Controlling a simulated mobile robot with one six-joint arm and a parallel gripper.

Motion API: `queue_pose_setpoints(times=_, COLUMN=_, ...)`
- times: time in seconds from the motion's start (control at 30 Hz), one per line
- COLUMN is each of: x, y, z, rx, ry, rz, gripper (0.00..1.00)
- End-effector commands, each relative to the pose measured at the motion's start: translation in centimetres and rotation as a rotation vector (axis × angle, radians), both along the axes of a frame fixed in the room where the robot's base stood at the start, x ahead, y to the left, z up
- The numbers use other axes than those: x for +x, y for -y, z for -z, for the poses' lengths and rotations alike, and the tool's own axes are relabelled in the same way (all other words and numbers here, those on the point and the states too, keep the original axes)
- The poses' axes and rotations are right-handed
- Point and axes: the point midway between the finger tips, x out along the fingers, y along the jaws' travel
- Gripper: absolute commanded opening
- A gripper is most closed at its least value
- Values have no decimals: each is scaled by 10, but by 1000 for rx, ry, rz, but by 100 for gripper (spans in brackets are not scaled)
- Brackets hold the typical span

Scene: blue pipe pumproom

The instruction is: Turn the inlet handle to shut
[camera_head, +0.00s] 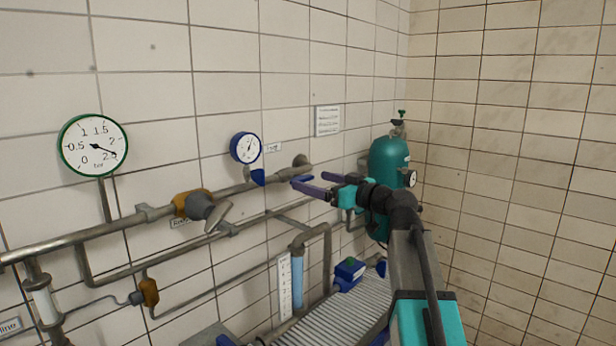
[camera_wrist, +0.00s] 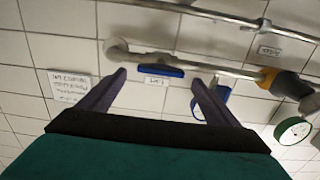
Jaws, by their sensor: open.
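A blue lever handle (camera_head: 257,177) sits on the grey wall pipe, just below the blue-rimmed gauge. In the wrist view the blue handle (camera_wrist: 160,71) lies roughly along the pipe, between my fingers in the picture and apart from them. A small label (camera_wrist: 157,82) beside it is too blurred to read surely. A second valve with a yellow body (camera_head: 188,203) has a grey handle (camera_head: 217,215) farther left along the pipe. I cannot tell from the labels which one is the inlet. My gripper (camera_head: 302,181) is open and empty, to the right of the blue handle.
A blue-rimmed gauge (camera_head: 245,148) and a green-rimmed gauge (camera_head: 93,145) stand above the pipe. A teal gas cylinder (camera_head: 388,158) stands in the corner behind my arm. A thinner pipe (camera_head: 170,256) runs below, with a ribbed grey surface (camera_head: 335,318) lower still.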

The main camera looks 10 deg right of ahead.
Motion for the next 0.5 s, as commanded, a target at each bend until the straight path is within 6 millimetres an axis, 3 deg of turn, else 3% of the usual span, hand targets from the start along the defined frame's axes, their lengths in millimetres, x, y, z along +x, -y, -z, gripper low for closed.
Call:
queue_pose_setpoints(times=0.2, x=21, y=-15, z=-2, rx=-1, ry=0, rz=-1, gripper=84)
queue_pose_setpoints(times=0.5, x=27, y=-20, z=0, rx=-1, ry=1, rz=0, gripper=84)
